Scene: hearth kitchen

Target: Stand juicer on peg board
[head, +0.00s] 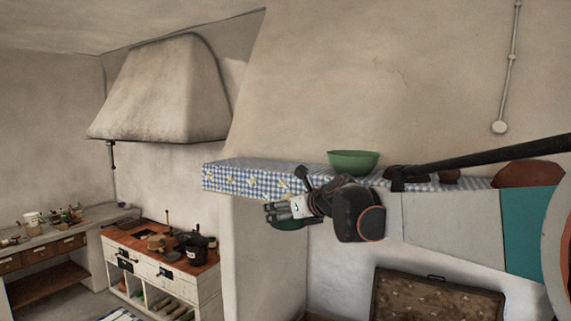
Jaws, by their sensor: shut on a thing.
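My gripper (272,211) is at the end of my arm, which reaches in from the right, in front of the cloth-covered ledge. It is shut on a dark green rounded thing (289,224), of which only the lower part shows below the fingers. I take this to be the juicer, but its shape is mostly hidden by the gripper. It is held in the air, near the ledge's front corner. I cannot make out a peg board in this view.
A green bowl (353,162) and brown vessels stand on the ledge with its blue checked cloth (238,181). A brown case-like thing (436,297) is below my arm. A stove (160,265) with pots and a cluttered counter (60,231) are at the left, under and beside a hood (165,90).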

